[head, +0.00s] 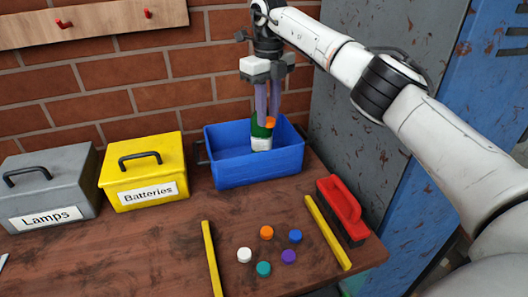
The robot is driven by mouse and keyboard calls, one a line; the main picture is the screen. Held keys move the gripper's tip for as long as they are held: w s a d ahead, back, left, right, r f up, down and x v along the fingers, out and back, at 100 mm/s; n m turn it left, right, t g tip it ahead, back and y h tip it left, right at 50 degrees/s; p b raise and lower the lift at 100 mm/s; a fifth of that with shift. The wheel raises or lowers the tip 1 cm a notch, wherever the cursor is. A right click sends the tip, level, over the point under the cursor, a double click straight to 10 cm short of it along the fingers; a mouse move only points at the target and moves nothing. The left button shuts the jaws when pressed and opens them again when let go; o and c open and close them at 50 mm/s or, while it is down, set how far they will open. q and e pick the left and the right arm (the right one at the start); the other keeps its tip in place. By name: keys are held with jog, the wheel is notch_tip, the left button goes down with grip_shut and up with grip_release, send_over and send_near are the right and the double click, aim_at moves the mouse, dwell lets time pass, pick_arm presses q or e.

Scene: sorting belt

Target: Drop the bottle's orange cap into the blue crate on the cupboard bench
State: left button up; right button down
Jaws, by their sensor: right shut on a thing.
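My right gripper (268,118) is above the blue crate (258,170), pointing down with its purple fingers. It is shut on a small orange cap (270,123), which shows at the fingertips. A green and white bottle (261,144) shows just below and behind the fingertips, within the crate's outline. The fingers hide part of the bottle, and I cannot tell whether it touches them. The crate stands open on the brown wooden bench (150,255) against the brick wall. My left gripper is not in view.
Loose caps lie on the bench: orange (267,233), white (244,255), blue (295,236), teal (264,268) and purple (289,256). Yellow strips (212,258) flank them. A red brush (343,206) lies right. A yellow Batteries box (143,165) and grey Lamps box (48,180) stand left.

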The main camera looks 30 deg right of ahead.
aim_at(267, 148)
notch_tip(267, 148, down, 11)
jog(key=shift+f, duration=0.2)
dwell(0.3)
jog(key=shift+f, duration=0.6)
jog(key=c, duration=1.8)
grip_release()
notch_tip(267, 148, up, 13)
jog(key=shift+r, duration=0.15)
